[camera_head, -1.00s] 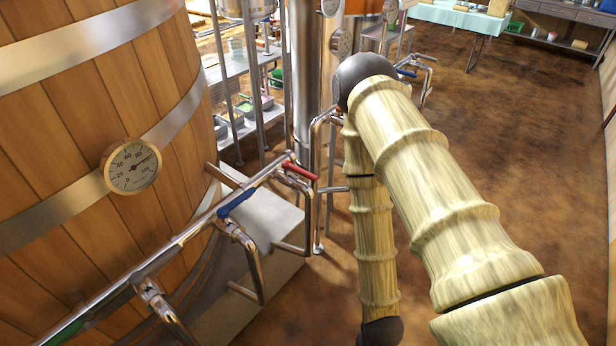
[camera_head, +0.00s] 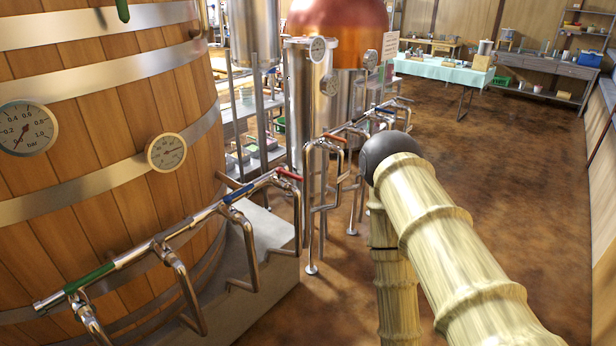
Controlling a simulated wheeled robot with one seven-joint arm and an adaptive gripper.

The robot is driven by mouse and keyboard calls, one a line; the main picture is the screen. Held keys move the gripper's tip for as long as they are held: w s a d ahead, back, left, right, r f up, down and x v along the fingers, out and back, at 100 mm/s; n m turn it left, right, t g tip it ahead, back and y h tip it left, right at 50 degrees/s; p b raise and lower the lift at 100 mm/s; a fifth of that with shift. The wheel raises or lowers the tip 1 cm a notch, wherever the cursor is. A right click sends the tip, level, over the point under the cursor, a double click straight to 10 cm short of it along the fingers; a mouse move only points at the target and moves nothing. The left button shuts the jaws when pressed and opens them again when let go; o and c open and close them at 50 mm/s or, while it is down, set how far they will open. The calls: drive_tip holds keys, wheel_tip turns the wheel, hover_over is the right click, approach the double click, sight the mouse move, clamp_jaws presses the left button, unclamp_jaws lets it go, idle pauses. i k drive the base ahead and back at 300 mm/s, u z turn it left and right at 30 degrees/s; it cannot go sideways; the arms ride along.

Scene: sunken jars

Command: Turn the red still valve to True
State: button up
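Two red valve handles show. One red handle (camera_head: 334,138) sits on the farther pipe manifold, close to the steel column and the copper still (camera_head: 338,18); it looks the likelier still valve. The other red handle (camera_head: 289,174) is at the far end of the nearer manifold, beside the wooden vat (camera_head: 120,130). Both lie roughly along their pipes, but their exact settings are too small to tell. My arm reaches up from the lower right, with its dark elbow joint right of the farther manifold. My gripper is out of view.
The nearer manifold also carries a blue handle (camera_head: 237,191) and a green handle (camera_head: 90,277). Its bent pipes stick out over a pale plinth (camera_head: 262,235). Brown floor (camera_head: 480,160) is open at the right, up to a cloth-covered table (camera_head: 440,72).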

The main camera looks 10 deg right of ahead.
sight(278, 171)
drive_tip(key=z, duration=1.45)
drive_tip(key=i, duration=1.1)
drive_tip(key=u, duration=2.15)
